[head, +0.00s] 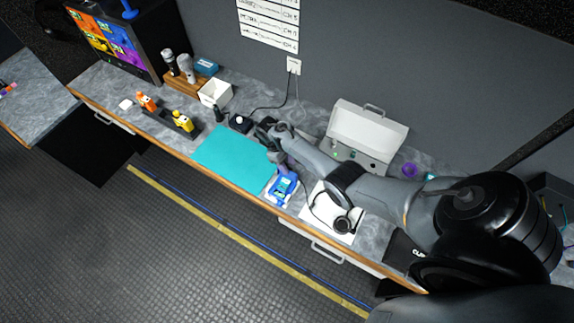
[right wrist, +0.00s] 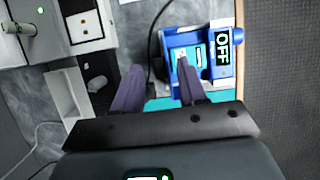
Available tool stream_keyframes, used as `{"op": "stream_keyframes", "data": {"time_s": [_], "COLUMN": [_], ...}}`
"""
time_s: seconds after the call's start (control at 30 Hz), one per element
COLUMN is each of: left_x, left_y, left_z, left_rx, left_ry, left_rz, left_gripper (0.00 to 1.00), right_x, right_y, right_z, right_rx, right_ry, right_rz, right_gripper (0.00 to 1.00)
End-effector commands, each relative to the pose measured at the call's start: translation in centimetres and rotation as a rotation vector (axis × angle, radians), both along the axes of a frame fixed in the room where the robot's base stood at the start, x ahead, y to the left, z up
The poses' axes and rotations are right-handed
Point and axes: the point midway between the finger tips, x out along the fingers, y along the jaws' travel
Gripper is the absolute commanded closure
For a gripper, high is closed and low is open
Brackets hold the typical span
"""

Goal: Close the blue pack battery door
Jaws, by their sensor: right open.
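The blue pack (head: 284,187) lies at the front edge of the counter, by the right corner of the teal mat (head: 232,157). In the right wrist view the blue pack (right wrist: 172,37) shows a blue frame around a pale inside, with a dark "OFF" label on its right side. I cannot clearly make out the battery door or how far open it is. My right gripper (head: 277,160) is beside the pack, toward the wall. In the right wrist view its fingers (right wrist: 161,72) are apart and empty; one fingertip overlaps the pack, and contact is unclear. My left gripper is not in view.
A white open case (head: 368,130) stands behind my right arm. Headphones (head: 342,225) lie on a white sheet right of the pack. A white box (head: 215,93), orange and yellow items and a monitor (head: 117,41) are at left. The teal mat is clear.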

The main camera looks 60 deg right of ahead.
Motion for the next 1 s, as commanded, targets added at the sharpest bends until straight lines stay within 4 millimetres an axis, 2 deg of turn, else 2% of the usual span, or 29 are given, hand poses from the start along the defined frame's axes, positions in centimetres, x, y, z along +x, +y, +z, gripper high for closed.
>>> {"op": "stream_keyframes", "data": {"time_s": [0.27,0.53,1.0], "left_x": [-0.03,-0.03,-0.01], "left_y": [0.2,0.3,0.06], "left_z": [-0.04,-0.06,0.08], "left_rx": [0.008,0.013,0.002], "left_ry": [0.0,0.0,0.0], "left_rz": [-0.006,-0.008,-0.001], "left_gripper": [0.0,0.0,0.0], "right_x": [-0.02,-0.02,-0.02], "right_y": [0.01,0.0,0.06], "right_z": [-0.04,-0.04,-0.01], "right_rx": [0.0,0.0,-0.007], "right_ry": [0.0,0.0,-0.001], "right_rz": [0.0,0.0,0.0], "right_gripper": [0.58,1.0,1.0]}}
